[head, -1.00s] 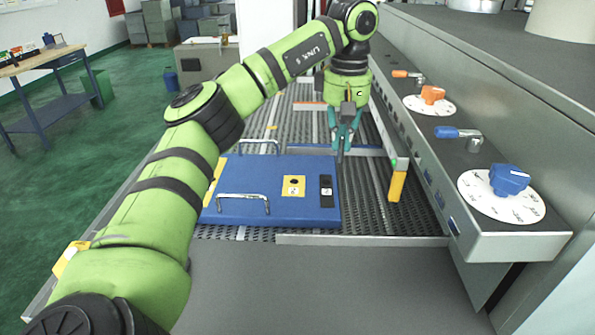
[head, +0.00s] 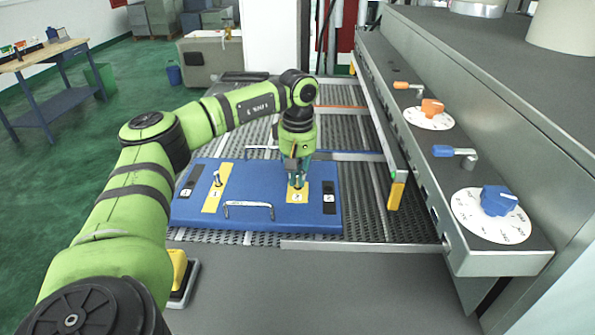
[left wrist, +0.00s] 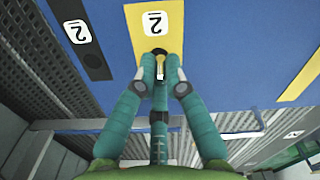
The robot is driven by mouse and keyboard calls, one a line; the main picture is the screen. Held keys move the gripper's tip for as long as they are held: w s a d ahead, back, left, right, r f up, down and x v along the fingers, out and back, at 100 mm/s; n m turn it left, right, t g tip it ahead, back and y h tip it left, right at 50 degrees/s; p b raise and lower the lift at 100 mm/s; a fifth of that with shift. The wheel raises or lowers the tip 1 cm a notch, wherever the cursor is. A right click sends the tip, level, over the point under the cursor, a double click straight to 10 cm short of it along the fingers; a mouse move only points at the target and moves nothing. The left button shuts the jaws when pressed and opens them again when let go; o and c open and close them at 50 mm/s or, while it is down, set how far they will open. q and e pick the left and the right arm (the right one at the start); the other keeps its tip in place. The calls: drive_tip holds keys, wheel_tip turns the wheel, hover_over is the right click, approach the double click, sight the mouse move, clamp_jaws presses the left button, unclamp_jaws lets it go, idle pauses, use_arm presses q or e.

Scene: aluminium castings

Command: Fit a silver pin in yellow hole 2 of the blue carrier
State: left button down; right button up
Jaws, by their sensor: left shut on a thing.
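The blue carrier (head: 255,184) lies flat on the perforated conveyor bed, and fills the upper left wrist view (left wrist: 225,40). Its yellow plate marked 2 (head: 298,197) has a dark hole (left wrist: 158,51). My left gripper (head: 297,182) points down over this plate, its teal fingers shut on a silver pin (left wrist: 160,72). The pin's end is at the hole; I cannot tell whether it is inside. Another pin-like piece (head: 217,179) stands on the yellow strip marked 1 (head: 213,200). My right gripper is in neither view.
Black plates marked 1 (head: 189,182) and 2 (head: 329,198) flank the yellow ones. A metal handle (head: 248,205) rises from the carrier's near side. A grey panel with a blue knob (head: 499,200) and an orange knob (head: 432,106) runs along the right.

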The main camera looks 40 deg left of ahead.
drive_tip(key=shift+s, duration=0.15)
use_arm(q)
drive_tip(key=shift+d+f, duration=0.1)
drive_tip(key=c, duration=1.4)
unclamp_jaws()
drive_tip(key=shift+o, duration=0.5)
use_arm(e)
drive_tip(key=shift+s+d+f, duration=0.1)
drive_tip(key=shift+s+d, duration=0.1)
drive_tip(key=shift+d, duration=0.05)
